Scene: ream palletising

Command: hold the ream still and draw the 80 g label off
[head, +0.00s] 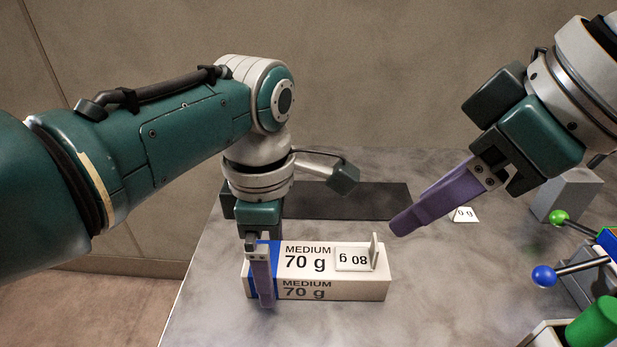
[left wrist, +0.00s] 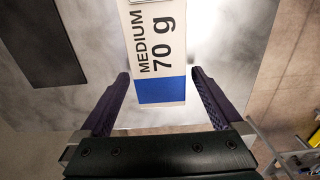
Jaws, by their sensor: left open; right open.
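The ream (head: 315,288) is a white box with a blue left end, printed MEDIUM 70 g, lying on the grey table. The 80 g label (head: 352,260) lies on its top towards the right, upside down in the head view, with an upright tab. My left gripper (head: 264,287) is open at the blue end, one finger in front of the front face; the other is hidden behind. In the left wrist view, the ream's blue end (left wrist: 161,90) lies between the spread fingers. My right gripper (head: 402,222) is open and empty, above and right of the ream.
A dark flat slab (head: 385,201) lies behind the ream. A small white card ending in 0 g (head: 466,214) lies behind my right gripper. At the right are a grey block (head: 572,195), green (head: 558,218) and blue (head: 543,276) knobs, and a green cylinder (head: 596,323).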

